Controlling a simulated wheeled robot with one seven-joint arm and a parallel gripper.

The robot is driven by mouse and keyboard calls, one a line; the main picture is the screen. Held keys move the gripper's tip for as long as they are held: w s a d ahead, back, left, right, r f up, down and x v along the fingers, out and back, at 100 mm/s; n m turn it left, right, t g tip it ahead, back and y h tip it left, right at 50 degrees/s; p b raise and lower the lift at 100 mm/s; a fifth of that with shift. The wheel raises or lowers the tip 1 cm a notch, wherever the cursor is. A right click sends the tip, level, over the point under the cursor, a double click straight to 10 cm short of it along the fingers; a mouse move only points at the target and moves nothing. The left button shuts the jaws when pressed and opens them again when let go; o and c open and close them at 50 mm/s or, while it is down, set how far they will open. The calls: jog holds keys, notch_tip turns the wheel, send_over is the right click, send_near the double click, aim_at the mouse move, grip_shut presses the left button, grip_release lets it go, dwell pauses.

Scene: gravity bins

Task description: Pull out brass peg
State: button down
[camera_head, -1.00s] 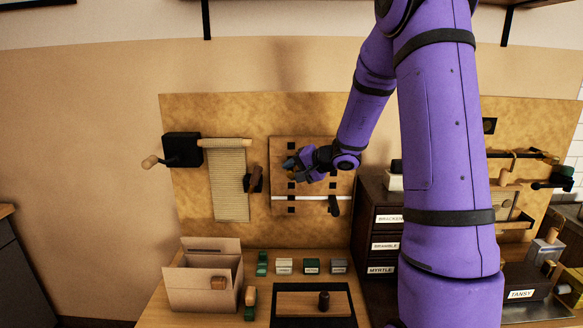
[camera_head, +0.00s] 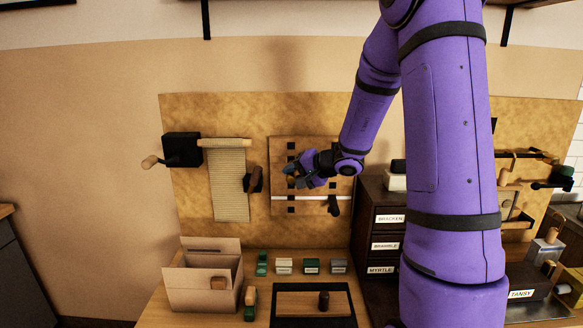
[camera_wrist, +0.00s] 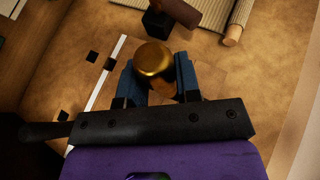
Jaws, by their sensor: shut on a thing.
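The brass peg (camera_wrist: 154,60) shows its round golden end in the wrist view, between the two blue fingers of my gripper (camera_wrist: 158,80). The fingers are shut on it from both sides. In the head view my gripper (camera_head: 290,171) is at the wooden peg panel (camera_head: 318,147) on the upright board, near its upper left part. The peg is tiny there, a brassy spot between the fingers. Whether its far end is still in the panel is hidden.
A dark-handled lever (camera_head: 253,180) stands close left of my gripper. A white bar (camera_head: 290,198) crosses the panel below, with a dark handle (camera_head: 333,206). Square dark holes dot the panel. Drawers (camera_head: 384,243), an open cardboard box (camera_head: 203,281) and a black-framed tray (camera_head: 312,287) stand below.

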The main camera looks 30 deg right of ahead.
aim_at(293, 179)
jog(key=shift+s+a+r, duration=0.1)
jog(key=shift+s+a, duration=0.4)
jog(key=shift+s, duration=0.25)
jog(key=shift+s+a, duration=0.5)
jog(key=shift+s, duration=0.2)
